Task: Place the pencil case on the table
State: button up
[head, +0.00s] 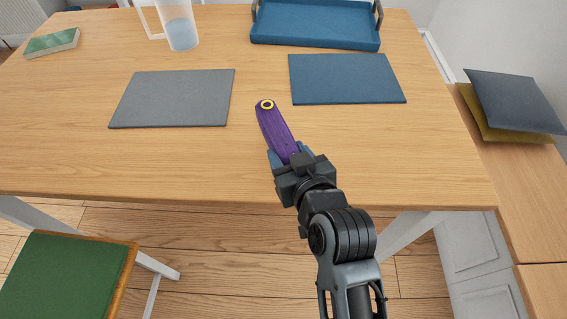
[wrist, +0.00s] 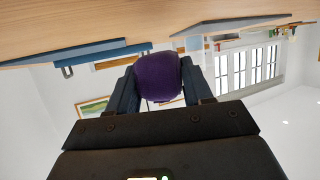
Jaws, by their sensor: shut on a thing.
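The purple pencil case (head: 275,128) has a yellow ring at its far end. My gripper (head: 288,152) is shut on its near end, with a blue finger on each side. The case points away from me, over the front part of the wooden table (head: 60,140). In the wrist view the rounded purple end of the pencil case (wrist: 158,78) sits between the fingers of my gripper (wrist: 160,92). The table (wrist: 70,28) appears at the top of that view. I cannot tell whether the case touches the tabletop.
A grey mat (head: 172,98) lies left of the case and a blue mat (head: 347,78) to its right. A blue tray (head: 315,30), a clear pitcher (head: 180,25) and a green book (head: 52,42) are farther back. A green chair (head: 65,280) stands in front. Cushions (head: 515,100) lie at right.

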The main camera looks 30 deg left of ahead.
jog(key=shift+s+a+f, duration=0.2)
jog(key=shift+a+f, duration=0.1)
jog(key=shift+a, duration=0.1)
jog(key=shift+f, duration=1.95)
jog(key=shift+f, duration=0.15)
jog(key=o, duration=1.1)
jog(key=shift+s+d+r, duration=0.1)
jog(key=shift+r, duration=0.1)
jog(key=v, duration=1.1)
jog(key=shift+s+d+r, duration=0.1)
jog(key=shift+d+r, duration=0.05)
jog(key=shift+d, duration=0.2)
